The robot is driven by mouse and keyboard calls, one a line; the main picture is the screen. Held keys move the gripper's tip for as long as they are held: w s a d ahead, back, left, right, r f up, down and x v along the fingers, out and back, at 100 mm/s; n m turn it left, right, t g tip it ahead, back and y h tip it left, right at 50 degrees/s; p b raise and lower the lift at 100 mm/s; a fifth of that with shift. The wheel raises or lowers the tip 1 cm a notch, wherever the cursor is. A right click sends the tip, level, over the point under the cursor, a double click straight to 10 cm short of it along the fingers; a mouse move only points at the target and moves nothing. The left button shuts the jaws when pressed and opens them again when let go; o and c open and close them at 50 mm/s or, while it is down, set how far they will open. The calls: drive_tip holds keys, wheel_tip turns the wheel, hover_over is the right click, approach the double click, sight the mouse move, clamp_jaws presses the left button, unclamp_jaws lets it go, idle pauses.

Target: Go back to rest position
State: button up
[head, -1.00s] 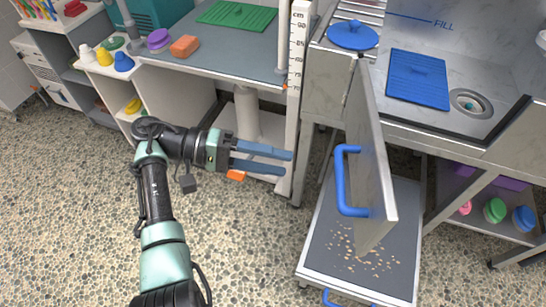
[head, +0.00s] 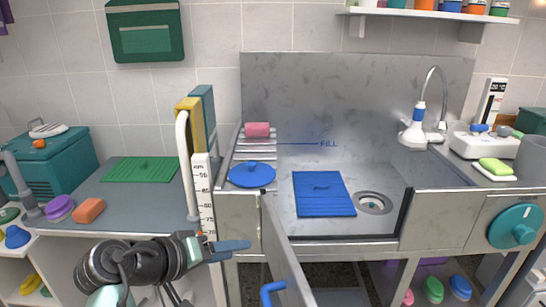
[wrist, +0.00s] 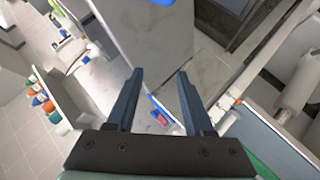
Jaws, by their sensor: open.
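My gripper (head: 231,249) is at the lower left of the head view, in front of the seam between the grey table and the steel sink unit. In the wrist view its two blue-grey fingers (wrist: 157,100) stand apart with nothing between them. My arm is bent at the lower left of the head view, and its lower links are cut off by the frame edge.
An open metal door (head: 287,262) with a blue handle (head: 272,290) stands just right of my gripper. The sink counter (head: 400,225) holds a blue mat (head: 322,194). The grey table (head: 110,197) holds a green mat (head: 140,170) and an orange block (head: 89,211).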

drive_tip(key=d+r+m+t+y, duration=0.1)
drive_tip(key=d+r+t+y, duration=0.3)
drive_tip(key=r, duration=0.8)
drive_tip(key=d+r+m+t+y, duration=0.1)
drive_tip(key=r+t, duration=0.5)
drive_tip(key=r, duration=0.6)
drive_tip(key=s+d+r+t+y, duration=0.35)
drive_tip(key=s+r+t, duration=0.55)
drive_tip(key=s+r, duration=1)
wheel_tip(320, 180, up, 22)
drive_tip(key=p, duration=2.2)
drive_tip(key=shift+w+g+h+p, duration=0.3)
drive_tip(key=shift+w+h+p, duration=0.05)
drive_tip(key=shift+w, duration=0.05)
drive_tip(key=shift+f, duration=0.15)
